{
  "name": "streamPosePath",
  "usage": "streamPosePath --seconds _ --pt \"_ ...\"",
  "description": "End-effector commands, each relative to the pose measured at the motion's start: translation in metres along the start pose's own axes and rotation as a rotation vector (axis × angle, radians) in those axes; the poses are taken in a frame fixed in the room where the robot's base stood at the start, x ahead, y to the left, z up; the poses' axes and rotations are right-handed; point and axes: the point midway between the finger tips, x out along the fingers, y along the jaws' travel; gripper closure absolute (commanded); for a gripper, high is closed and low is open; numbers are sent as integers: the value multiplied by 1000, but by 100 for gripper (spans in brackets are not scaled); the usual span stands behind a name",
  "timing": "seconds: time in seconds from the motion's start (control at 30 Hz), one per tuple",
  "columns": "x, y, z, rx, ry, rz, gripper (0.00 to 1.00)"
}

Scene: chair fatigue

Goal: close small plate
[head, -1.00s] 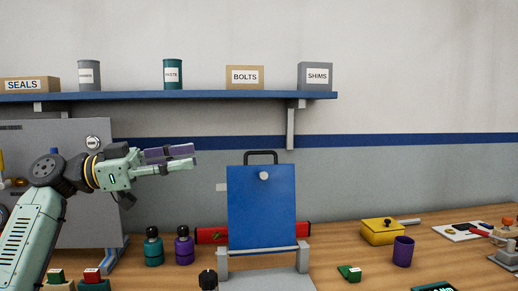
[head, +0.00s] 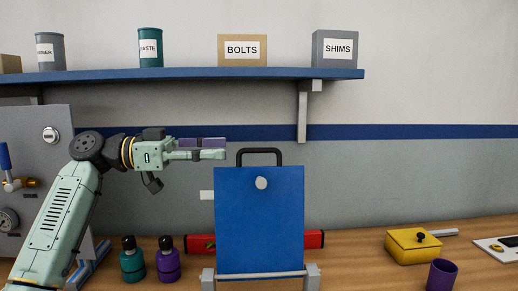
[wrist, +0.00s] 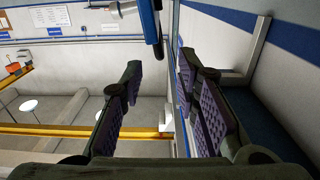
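The small plate is most likely the blue plate (head: 259,222), standing upright on a grey bracket (head: 312,277) with a bar along its lower edge. It has a pale round knob near the top and a black handle (head: 259,151) above. My gripper (head: 224,149) is level with the plate's top, at its upper left, pointing right. In the wrist view my gripper (wrist: 160,70) has its two fingers apart with nothing between them. A blue piece with a dark end shows beyond them at the top; I cannot tell whether it is the plate.
A teal bottle (head: 133,262) and a purple bottle (head: 167,261) stand left of the plate. A red level (head: 314,239) lies behind it. A yellow box (head: 413,247) and purple cup (head: 441,275) stand right. A blue shelf (head: 200,75) with containers hangs above.

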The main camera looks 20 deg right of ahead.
Motion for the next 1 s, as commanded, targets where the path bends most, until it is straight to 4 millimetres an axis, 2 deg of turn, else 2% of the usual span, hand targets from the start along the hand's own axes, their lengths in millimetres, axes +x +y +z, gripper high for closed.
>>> streamPosePath --seconds 0.2,0.43,0.6,0.87,1.0 --pt "44 1 -2 1 0 5 71" --pt "79 1 -1 0 1 4 71" --pt "89 0 0 0 1 1 71" --pt "91 0 0 1 1 1 71" --pt "90 0 0 1 1 1 79"
